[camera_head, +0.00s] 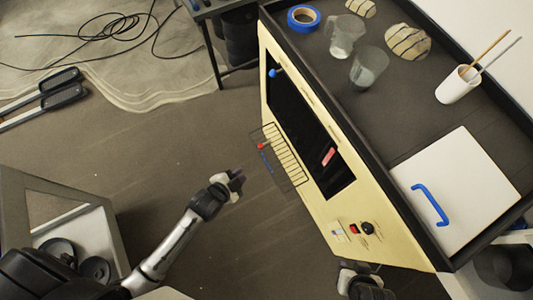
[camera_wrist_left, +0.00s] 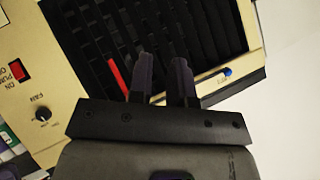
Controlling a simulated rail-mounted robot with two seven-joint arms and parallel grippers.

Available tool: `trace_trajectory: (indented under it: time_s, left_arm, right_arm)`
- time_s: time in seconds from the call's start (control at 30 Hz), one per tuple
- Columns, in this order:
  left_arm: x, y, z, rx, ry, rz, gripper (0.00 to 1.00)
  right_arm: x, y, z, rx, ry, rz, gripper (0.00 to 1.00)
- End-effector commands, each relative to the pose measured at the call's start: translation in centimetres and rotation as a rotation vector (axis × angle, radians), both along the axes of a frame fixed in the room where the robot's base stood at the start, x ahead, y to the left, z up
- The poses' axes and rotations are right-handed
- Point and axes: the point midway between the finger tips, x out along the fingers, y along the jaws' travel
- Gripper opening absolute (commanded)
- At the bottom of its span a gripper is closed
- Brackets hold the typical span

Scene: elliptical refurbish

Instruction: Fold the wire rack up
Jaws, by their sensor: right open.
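The wire rack (camera_head: 284,158) sticks out from the dark opening in the cream front panel in the head view, with a red knob and a blue strip at its outer side. In the left wrist view, dark bars (camera_wrist_left: 100,45) fill the area beyond the fingers; I cannot tell which belong to the rack. My left gripper (camera_head: 240,177) is just left of the rack's outer edge, apart from it in the head view. Its two fingers (camera_wrist_left: 162,75) stand apart with nothing visible gripped between them. My right gripper (camera_head: 358,268) is open at the panel's lower end, partly cut off.
The cream panel (camera_head: 315,212) carries a red switch (camera_head: 354,229) and a black dial (camera_head: 367,228). The dark counter (camera_head: 405,135) above holds blue tape (camera_head: 303,17), glasses, bread, a white cup (camera_head: 458,85) and a white lid with a blue handle.

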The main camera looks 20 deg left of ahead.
Motion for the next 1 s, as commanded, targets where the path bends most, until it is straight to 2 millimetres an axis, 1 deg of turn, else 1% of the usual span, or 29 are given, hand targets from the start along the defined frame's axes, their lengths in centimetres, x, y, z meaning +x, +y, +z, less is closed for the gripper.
trace_trajectory:
  time_s: [0.03, 0.07, 0.1, 0.17, 0.2, 0.27, 0.3, 0.37, 0.4, 0.47, 0.5, 0.6, 0.7, 0.8, 0.9, 1.0]
  left_arm:
    - [0.7, -0.1, -4.3, 0.023, -0.043, -0.026, 0.19]
    - [1.0, -0.2, -5.6, 0.038, -0.073, -0.042, 0.19]
    - [1.5, -0.2, -7.3, 0.059, -0.112, -0.064, 0.19]
    - [2.2, -0.3, -9.7, 0.090, -0.173, -0.092, 0.19]
    - [2.5, -0.3, -11.4, 0.113, -0.212, -0.111, 0.19]
    - [3.1, -0.3, -13.8, 0.148, -0.273, -0.135, 0.19]
    - [3.5, -0.3, -15.4, 0.173, -0.314, -0.151, 0.19]
    - [3.9, -0.3, -17.8, 0.210, -0.374, -0.173, 0.19]
    - [4.2, -0.2, -19.4, 0.236, -0.415, -0.185, 0.19]
    - [4.6, -0.2, -21.7, 0.274, -0.475, -0.202, 0.19]
    - [4.7, -0.1, -23.3, 0.301, -0.515, -0.212, 0.19]
    - [5.2, 0.1, -26.7, 0.365, -0.611, -0.230, 0.19]
    - [5.3, 0.4, -29.8, 0.426, -0.698, -0.241, 0.19]
    - [5.4, 0.6, -32.2, 0.480, -0.772, -0.246, 0.19]
    - [5.4, 0.9, -34.0, 0.525, -0.830, -0.248, 0.19]
    - [5.4, 1.1, -35.2, 0.559, -0.874, -0.246, 0.19]
  right_arm:
    - [0.0, -0.1, -3.9, -0.002, 0.001, 0.000, 0.43]
    - [-0.1, -0.1, -5.0, -0.003, 0.002, 0.001, 0.43]
    - [-0.1, -0.1, -6.5, -0.004, 0.002, 0.002, 0.43]
    - [-0.2, -0.2, -8.7, -0.007, 0.004, 0.002, 0.43]
    - [-0.2, -0.2, -10.2, -0.007, 0.005, 0.003, 0.43]
    - [-0.3, -0.3, -12.5, -0.008, 0.007, 0.003, 0.43]
    - [-0.3, -0.3, -13.9, -0.009, 0.007, 0.002, 0.43]
    - [-0.3, -0.3, -16.1, -0.008, 0.007, 0.003, 0.43]
    - [-0.3, -0.3, -17.6, -0.008, 0.007, 0.003, 0.43]
    - [-0.3, -0.3, -19.8, -0.008, 0.007, 0.002, 0.43]
    - [-0.3, -0.2, -21.2, -0.007, 0.007, 0.002, 0.43]
    - [-0.2, -0.1, -24.5, -0.004, 0.005, 0.000, 0.43]
    - [-0.1, 0.0, -27.4, -0.001, 0.005, -0.001, 0.43]
    - [-0.1, 0.0, -29.8, 0.001, 0.004, -0.003, 0.43]
    - [-0.1, 0.1, -31.6, 0.003, 0.004, -0.004, 0.43]
    - [-0.1, 0.2, -32.8, 0.004, 0.004, -0.004, 0.43]
